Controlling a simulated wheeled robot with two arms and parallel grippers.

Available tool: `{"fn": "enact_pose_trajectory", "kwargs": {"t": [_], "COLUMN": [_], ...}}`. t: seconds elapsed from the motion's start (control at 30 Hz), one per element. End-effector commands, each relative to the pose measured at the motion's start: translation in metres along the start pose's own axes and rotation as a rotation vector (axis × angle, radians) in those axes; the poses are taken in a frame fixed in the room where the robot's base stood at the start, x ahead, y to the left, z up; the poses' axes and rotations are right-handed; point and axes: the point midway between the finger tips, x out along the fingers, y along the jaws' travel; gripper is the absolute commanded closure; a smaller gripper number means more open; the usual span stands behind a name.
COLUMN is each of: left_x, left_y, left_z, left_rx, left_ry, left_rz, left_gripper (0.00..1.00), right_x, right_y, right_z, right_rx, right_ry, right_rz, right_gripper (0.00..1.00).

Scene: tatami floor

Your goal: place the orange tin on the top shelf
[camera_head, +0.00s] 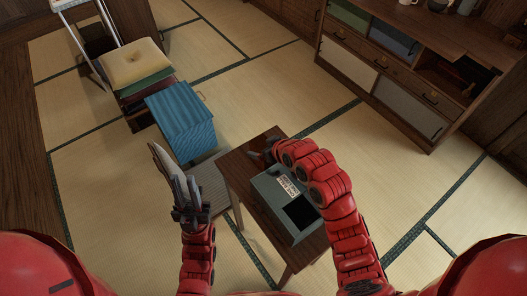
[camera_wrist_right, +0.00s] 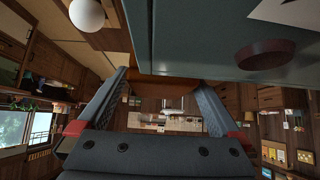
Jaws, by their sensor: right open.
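I see no orange tin in either view. A dark wooden cabinet (camera_head: 415,62) with shelves stands at the upper right of the head view; which shelf is meant as the top one I cannot tell. My right gripper (camera_head: 262,152) is over the far left end of a small wooden table, partly hidden by its arm. In the right wrist view its fingers (camera_wrist_right: 165,103) are spread with nothing between them. My left gripper (camera_head: 185,178) is raised left of the table, its fingers apart and empty.
A grey-green box (camera_head: 268,190) with a label and dark opening sits on the small table (camera_head: 236,170); its side fills the top of the wrist view. A grey chair (camera_head: 213,178), blue striped box (camera_head: 182,125) and stacked cushions (camera_head: 135,62) stand left. Tatami before the cabinet is clear.

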Motion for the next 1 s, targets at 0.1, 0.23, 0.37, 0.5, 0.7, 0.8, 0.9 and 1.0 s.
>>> {"fn": "enact_pose_trajectory", "kwargs": {"t": [0.1, 0.23, 0.37, 0.5, 0.7, 0.8, 0.9, 1.0], "left_x": [0.0010, 0.0006, 0.0006, 0.0006, 0.0006, 0.0006, 0.0007, 0.0007], "left_y": [0.0000, 0.0000, 0.0000, 0.0000, 0.0000, 0.0000, 0.0000, 0.0000], "left_z": [-0.0002, -0.0002, -0.0001, -0.0002, -0.0002, -0.0001, -0.0001, -0.0001], "left_rx": [0.000, 0.000, 0.000, 0.000, 0.000, 0.000, 0.000, 0.000], "left_ry": [0.000, 0.000, 0.000, 0.000, 0.000, 0.000, 0.000, 0.000], "left_rz": [0.000, 0.000, 0.000, 0.000, 0.000, 0.000, 0.000, 0.000], "left_gripper": [0.76, 0.76, 0.76, 0.76, 0.76, 0.76, 0.76, 0.76], "right_x": [0.0033, 0.0034, 0.0032, 0.0032, 0.0031, 0.0031, 0.0029, 0.0029], "right_y": [-0.0003, -0.0001, 0.0000, 0.0000, 0.0001, 0.0002, 0.0002, 0.0002], "right_z": [0.0005, 0.0006, 0.0005, 0.0004, 0.0003, 0.0003, 0.0001, 0.0000], "right_rx": [-0.001, -0.001, 0.000, 0.000, 0.000, 0.000, 0.000, 0.000], "right_ry": [-0.002, -0.001, -0.001, -0.001, 0.000, 0.000, 0.000, 0.000], "right_rz": [0.000, 0.000, 0.000, 0.000, 0.000, 0.000, 0.000, 0.000], "right_gripper": [0.00, 0.00, 0.14, 0.40, 0.76, 0.94, 1.00, 1.00]}}
